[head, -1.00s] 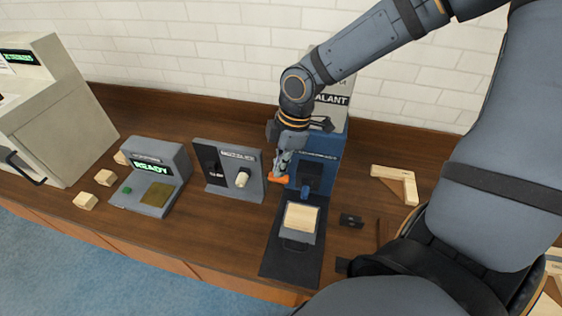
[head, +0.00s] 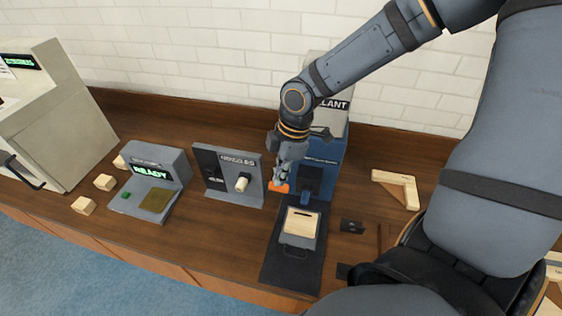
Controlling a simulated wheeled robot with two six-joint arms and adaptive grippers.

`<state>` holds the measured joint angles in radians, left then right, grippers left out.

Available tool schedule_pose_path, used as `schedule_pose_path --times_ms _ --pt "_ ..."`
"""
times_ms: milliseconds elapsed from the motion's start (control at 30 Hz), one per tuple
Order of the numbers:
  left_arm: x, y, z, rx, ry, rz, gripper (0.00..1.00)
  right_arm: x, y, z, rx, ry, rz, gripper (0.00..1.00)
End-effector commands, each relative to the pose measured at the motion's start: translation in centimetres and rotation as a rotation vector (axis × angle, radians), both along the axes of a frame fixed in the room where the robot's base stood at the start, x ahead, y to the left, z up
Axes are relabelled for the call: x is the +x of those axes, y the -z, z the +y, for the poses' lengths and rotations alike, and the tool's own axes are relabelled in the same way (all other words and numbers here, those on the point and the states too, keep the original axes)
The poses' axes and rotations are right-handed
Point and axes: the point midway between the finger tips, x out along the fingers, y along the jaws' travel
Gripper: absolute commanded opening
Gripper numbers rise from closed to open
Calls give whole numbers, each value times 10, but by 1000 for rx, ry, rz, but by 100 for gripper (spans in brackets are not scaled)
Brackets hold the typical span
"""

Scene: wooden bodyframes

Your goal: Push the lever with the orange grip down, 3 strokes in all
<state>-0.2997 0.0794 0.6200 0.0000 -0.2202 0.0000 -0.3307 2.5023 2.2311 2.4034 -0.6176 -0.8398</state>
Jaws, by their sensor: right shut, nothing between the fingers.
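The orange grip (head: 278,187) of the lever shows low at the left front side of the blue sealant dispenser (head: 327,160). My right gripper (head: 281,178) is shut and empty, with its fingertips directly over the grip and seemingly touching it. The gripper and wrist hide most of the lever's arm. A wooden block with a dark slot (head: 300,222) sits in a grey holder (head: 297,241) below the dispenser's blue nozzle (head: 305,197). My left gripper is not in view.
A grey panel with a white knob (head: 242,182) stands just left of the grip. Farther left are a console reading READY (head: 150,172), small wooden blocks (head: 83,205) and a beige machine (head: 60,115). A wooden corner frame (head: 397,187) lies to the right.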

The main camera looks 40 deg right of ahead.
Motion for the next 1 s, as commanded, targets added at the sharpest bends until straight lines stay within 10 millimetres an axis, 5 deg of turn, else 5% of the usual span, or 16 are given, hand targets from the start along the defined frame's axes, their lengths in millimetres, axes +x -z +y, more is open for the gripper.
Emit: schedule_pose_path --times_ms 367,600,1000 --pt "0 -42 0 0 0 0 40 0 -39 0 0 0 0 0" --pt "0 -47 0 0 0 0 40 0 -54 0 0 -1 -1 0" --pt "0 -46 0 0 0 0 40 0 -54 0 0 0 0 0"
